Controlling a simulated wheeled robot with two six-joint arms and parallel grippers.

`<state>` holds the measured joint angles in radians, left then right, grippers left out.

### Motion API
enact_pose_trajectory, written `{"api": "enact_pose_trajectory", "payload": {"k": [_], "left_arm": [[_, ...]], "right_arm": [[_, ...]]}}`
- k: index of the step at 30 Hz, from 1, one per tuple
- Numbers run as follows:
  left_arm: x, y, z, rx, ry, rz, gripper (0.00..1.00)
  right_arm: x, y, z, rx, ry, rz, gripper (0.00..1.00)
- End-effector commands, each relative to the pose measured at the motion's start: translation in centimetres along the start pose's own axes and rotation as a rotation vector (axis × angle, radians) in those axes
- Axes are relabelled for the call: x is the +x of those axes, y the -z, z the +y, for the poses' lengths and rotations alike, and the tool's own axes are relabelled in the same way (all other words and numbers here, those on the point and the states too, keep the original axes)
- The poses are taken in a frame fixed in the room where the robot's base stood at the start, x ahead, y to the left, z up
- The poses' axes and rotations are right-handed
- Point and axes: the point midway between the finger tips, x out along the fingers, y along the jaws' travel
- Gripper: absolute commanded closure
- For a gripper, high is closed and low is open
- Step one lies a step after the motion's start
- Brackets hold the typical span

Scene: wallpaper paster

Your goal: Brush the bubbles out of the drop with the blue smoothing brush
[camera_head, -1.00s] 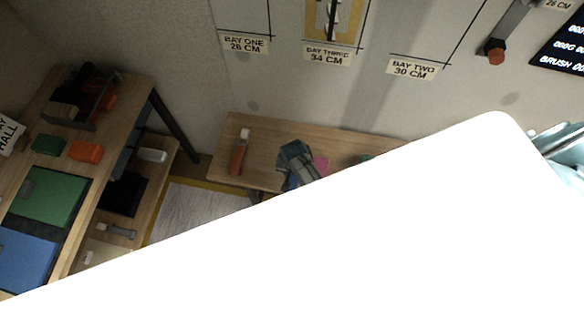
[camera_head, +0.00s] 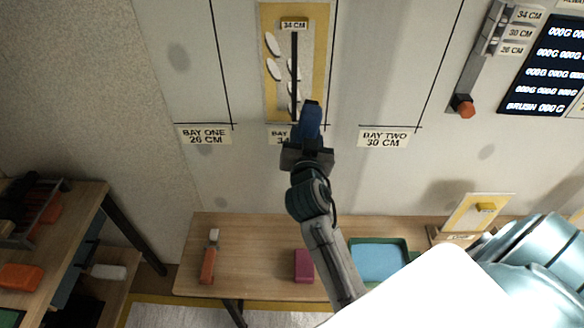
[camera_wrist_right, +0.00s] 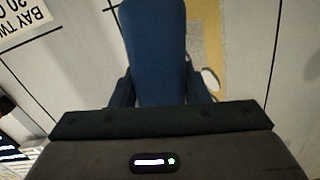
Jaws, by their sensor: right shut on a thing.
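The drop (camera_head: 283,105) hangs on the wall in the middle of the head view. It is a yellow-bordered panel with a grey middle, several white oval bubbles (camera_head: 274,70) and a dark vertical strip (camera_head: 295,60) under a 34 CM label. My right gripper (camera_head: 307,152) is shut on the blue smoothing brush (camera_head: 311,113), which points up over the drop's lower end. The brush (camera_wrist_right: 155,45) fills the middle of the right wrist view, with the drop's yellow edge (camera_wrist_right: 205,35) beside it. I cannot tell whether the brush touches the drop. My left gripper is not in view.
A wooden bench (camera_head: 260,235) stands below, with an orange-handled tool (camera_head: 208,262), a magenta block (camera_head: 304,266) and a blue tray (camera_head: 380,262). A holder with an orange end (camera_head: 463,106) hangs beside a dark display (camera_head: 548,68). Bays either side are bare.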

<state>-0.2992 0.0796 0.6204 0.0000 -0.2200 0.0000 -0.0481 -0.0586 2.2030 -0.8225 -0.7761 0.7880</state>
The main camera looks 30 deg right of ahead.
Motion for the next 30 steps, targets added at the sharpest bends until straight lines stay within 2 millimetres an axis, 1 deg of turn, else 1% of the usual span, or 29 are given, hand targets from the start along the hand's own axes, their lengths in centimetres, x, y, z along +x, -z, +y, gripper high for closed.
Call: {"api": "enact_pose_trajectory", "payload": {"k": [1, 3, 6, 14, 18, 23, 30], "left_arm": [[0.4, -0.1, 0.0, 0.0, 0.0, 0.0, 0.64], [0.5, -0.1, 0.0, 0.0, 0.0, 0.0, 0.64], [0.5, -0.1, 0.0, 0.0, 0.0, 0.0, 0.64], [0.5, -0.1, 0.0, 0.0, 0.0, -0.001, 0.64], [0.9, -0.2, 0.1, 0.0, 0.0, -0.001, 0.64], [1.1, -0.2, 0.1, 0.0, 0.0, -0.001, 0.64], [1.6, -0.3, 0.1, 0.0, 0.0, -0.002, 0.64]], "right_arm": [[-0.3, 0.7, 0.2, 0.001, 0.0, 0.019, 0.82], [-0.5, 1.4, 0.3, 0.0, -0.002, 0.032, 0.82], [-0.7, 1.9, 0.4, 0.0, -0.003, 0.04, 0.82], [-0.7, 1.9, 0.4, 0.0, -0.003, 0.039, 0.82], [-0.7, 1.8, 0.4, -0.001, -0.002, 0.039, 0.82], [0.9, 1.9, 0.4, -0.003, -0.001, 0.04, 0.82], [3.7, 2.0, 0.4, -0.002, -0.003, 0.039, 0.82]]}}
